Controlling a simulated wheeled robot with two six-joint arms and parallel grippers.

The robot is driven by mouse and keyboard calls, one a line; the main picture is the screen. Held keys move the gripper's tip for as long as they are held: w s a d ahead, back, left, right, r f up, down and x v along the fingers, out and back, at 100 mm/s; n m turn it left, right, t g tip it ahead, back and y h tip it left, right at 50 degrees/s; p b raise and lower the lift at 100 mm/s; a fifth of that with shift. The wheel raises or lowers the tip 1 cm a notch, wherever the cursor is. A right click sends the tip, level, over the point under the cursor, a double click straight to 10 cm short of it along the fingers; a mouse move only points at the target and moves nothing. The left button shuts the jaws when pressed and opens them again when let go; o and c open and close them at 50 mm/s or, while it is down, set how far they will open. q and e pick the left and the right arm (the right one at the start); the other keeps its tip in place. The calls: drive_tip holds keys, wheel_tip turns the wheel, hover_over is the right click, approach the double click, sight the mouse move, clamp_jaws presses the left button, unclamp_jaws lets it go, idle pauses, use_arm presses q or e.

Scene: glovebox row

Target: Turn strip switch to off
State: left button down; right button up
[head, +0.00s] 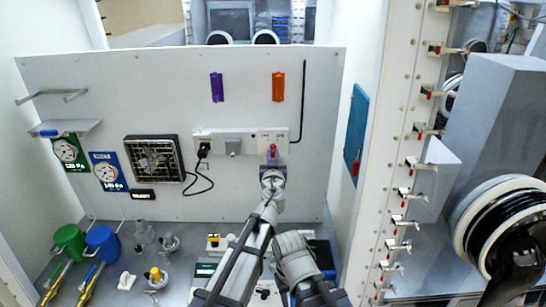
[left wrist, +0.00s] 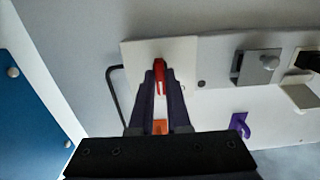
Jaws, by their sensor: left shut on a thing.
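The white power strip (head: 240,137) is fixed to the grey back panel, with its red strip switch (head: 272,149) at the right end. Small labels sit above the switch, too small to read surely. My left gripper (head: 272,161) reaches up to the switch from below. In the left wrist view, which looks turned over, the left fingers (left wrist: 159,80) are shut on the red lever (left wrist: 159,72) in front of its white plate (left wrist: 185,55). The fingers hide part of the lever, so I cannot tell its setting. I cannot make out my right gripper.
A black plug (head: 203,149) with a hanging cord and a grey socket cover (head: 233,146) sit left of the switch. A fan (head: 154,158) is further left. Purple (head: 217,87) and orange (head: 278,87) hooks are above. A blue panel (head: 356,135) is on the right wall.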

use_arm(q)
drive_tip(key=c, duration=0.9)
unclamp_jaws()
drive_tip(key=shift+s, duration=0.1)
drive_tip(key=shift+s, duration=0.55)
drive_tip(key=s, duration=0.6)
drive_tip(key=shift+s, duration=0.3)
use_arm(e)
drive_tip(key=shift+s+d, duration=0.7)
drive_tip(key=shift+s, duration=0.2)
